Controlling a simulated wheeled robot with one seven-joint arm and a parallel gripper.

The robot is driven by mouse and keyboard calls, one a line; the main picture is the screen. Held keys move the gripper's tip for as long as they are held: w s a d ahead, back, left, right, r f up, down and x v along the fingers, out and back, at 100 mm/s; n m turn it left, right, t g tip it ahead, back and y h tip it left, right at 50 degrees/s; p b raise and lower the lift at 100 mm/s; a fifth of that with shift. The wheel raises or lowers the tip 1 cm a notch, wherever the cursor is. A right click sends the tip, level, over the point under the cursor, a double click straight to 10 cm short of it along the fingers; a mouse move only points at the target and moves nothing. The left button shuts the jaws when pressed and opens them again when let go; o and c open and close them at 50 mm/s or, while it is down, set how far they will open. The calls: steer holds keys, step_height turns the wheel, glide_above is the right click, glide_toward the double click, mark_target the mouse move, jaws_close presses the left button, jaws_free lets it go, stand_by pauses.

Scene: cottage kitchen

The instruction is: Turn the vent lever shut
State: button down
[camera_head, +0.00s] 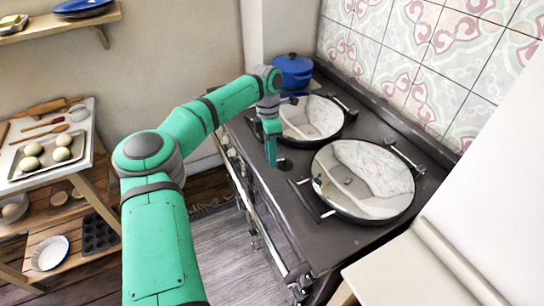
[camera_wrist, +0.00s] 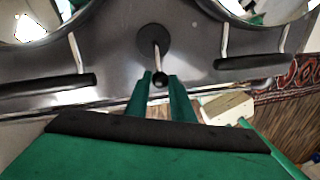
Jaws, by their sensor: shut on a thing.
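The vent lever (camera_wrist: 157,52) is a thin metal rod with a dark round knob at its near end. It stands out from a round dark disc (camera_wrist: 154,38) on the stove top. My gripper (camera_wrist: 163,80) is shut on the vent lever, with its green fingers on either side of the knob. In the head view, my gripper (camera_head: 271,160) points down at the stove's front part, beside the dark disc (camera_head: 285,163), between the two round lids. The lever itself is too small or hidden to make out there.
The dark stove (camera_head: 290,205) carries two shiny round lids with handles, the near lid (camera_head: 365,180) and the far lid (camera_head: 309,118). A blue pot (camera_head: 293,70) stands behind them. A wooden shelf unit (camera_head: 85,165) with buns on a tray is at the left.

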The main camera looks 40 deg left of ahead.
stand_by(0.4)
steer(key=c, duration=1.5)
jaws_free()
steer(key=shift+c, duration=0.2)
step_height(320, 180, up, 11)
steer(key=w+a, duration=0.1)
steer(key=shift+a+f, duration=0.2)
steer(key=shift+a, duration=0.2)
